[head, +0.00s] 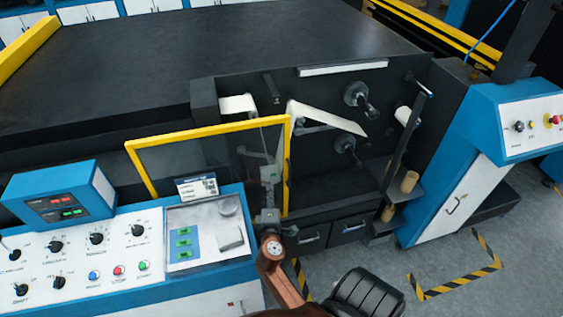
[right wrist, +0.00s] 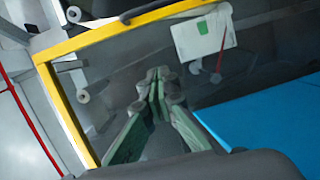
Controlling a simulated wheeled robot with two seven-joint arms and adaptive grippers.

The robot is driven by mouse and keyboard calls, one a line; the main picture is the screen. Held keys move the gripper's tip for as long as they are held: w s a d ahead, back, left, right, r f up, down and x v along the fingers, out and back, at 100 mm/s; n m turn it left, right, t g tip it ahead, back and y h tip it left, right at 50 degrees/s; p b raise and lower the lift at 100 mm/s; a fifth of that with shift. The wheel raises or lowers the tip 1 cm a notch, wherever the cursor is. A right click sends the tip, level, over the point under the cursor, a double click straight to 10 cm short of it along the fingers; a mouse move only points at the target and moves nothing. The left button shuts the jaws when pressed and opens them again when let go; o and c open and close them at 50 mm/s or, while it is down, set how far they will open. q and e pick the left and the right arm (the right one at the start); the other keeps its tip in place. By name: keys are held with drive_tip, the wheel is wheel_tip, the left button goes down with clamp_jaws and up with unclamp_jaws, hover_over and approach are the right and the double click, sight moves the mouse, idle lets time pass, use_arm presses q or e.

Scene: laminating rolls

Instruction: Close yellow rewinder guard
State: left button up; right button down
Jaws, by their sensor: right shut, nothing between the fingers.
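The yellow rewinder guard (head: 207,132) is a yellow frame around a see-through dark panel. In the head view it stands across the left part of the dark rewinder bay (head: 330,185), and the right part of the bay is uncovered. My right gripper (head: 269,170) is shut and empty near the guard's right upright. In the right wrist view the guard's yellow frame (right wrist: 110,30) runs along the top and left, and the shut fingers (right wrist: 155,85) overlap the panel. I cannot tell whether they touch it. My left gripper is not in view.
A control panel (head: 75,245) with knobs and a blue display box (head: 62,195) stands at the left front. Black shafts (head: 358,95) and a white web (head: 330,118) show in the bay. A blue and white cabinet (head: 455,190) stands right. Striped floor tape (head: 455,288) marks open floor.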

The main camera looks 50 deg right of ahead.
sight(281, 158)
drive_tip(key=shift+h, duration=0.4)
drive_tip(key=w+d+r, duration=0.1)
drive_tip(key=w+d, duration=0.1)
drive_tip(key=w+d+r+p, duration=0.1)
drive_tip(key=w+d, duration=0.1)
drive_tip(key=w+d+r, duration=0.1)
drive_tip(key=w+d, duration=0.1)
drive_tip(key=d, duration=0.1)
drive_tip(key=shift+r+p, duration=0.3)
drive_tip(key=shift+p, duration=0.1)
drive_tip(key=d, duration=0.1)
drive_tip(key=s+d+p, duration=0.1)
drive_tip(key=d, duration=0.1)
drive_tip(key=shift+s, duration=0.15)
drive_tip(key=shift+s+d+f, duration=0.15)
drive_tip(key=shift+s+d, duration=0.1)
drive_tip(key=shift+d, duration=0.2)
